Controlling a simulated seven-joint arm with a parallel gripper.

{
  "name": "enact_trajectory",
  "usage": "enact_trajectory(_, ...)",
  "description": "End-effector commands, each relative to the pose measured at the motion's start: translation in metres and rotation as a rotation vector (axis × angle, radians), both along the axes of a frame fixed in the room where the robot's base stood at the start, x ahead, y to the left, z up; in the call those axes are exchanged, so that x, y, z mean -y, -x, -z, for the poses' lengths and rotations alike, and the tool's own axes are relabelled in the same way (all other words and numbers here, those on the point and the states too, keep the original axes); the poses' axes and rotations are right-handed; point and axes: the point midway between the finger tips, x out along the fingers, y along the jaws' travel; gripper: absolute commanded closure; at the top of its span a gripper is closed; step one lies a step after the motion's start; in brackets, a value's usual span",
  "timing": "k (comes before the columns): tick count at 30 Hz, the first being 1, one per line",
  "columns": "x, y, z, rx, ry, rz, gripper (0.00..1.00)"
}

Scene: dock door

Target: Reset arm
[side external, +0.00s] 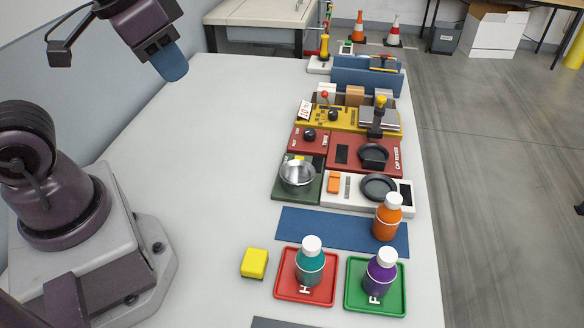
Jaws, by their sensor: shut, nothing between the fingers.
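My gripper (173,66) hangs in the air at the upper left, above the back-left part of the table. Its blue fingers are together with nothing between them. It is well clear of everything on the table. My arm's base stands on the table at the left; the links between the base and the gripper are partly outside the picture.
A teal bottle (310,265) stands on a red tray (283,293), a purple bottle (381,274) on a green tray (397,300), an orange bottle (386,220) on a blue mat (310,224). The table's (215,150) middle is clear.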

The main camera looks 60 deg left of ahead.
Motion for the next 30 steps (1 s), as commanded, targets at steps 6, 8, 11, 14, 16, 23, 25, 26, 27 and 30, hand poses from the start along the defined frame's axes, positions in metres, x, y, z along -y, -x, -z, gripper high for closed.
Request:
enact_trajectory(6,-0.004,0.009,-0.020,0.113,0.001,-0.020,1.00)
enact_trajectory(8,-0.004,0.009,-0.021,0.116,0.001,-0.021,1.00)
enact_trajectory(11,-0.004,0.009,-0.021,0.116,0.001,-0.021,1.00)
enact_trajectory(14,-0.004,0.009,-0.021,0.116,0.001,-0.021,1.00)
enact_trajectory(16,-0.004,0.009,-0.021,0.116,0.001,-0.021,1.00)
enact_trajectory(23,-0.004,0.009,-0.021,0.116,0.001,-0.021,1.00)
enact_trajectory(25,-0.004,0.009,-0.021,0.116,0.001,-0.021,1.00)
enact_trajectory(26,-0.004,0.009,-0.021,0.116,0.001,-0.021,1.00)
enact_trajectory(27,-0.004,0.009,-0.021,0.116,0.001,-0.021,1.00)
enact_trajectory(30,-0.004,0.009,-0.021,0.116,0.001,-0.021,1.00)
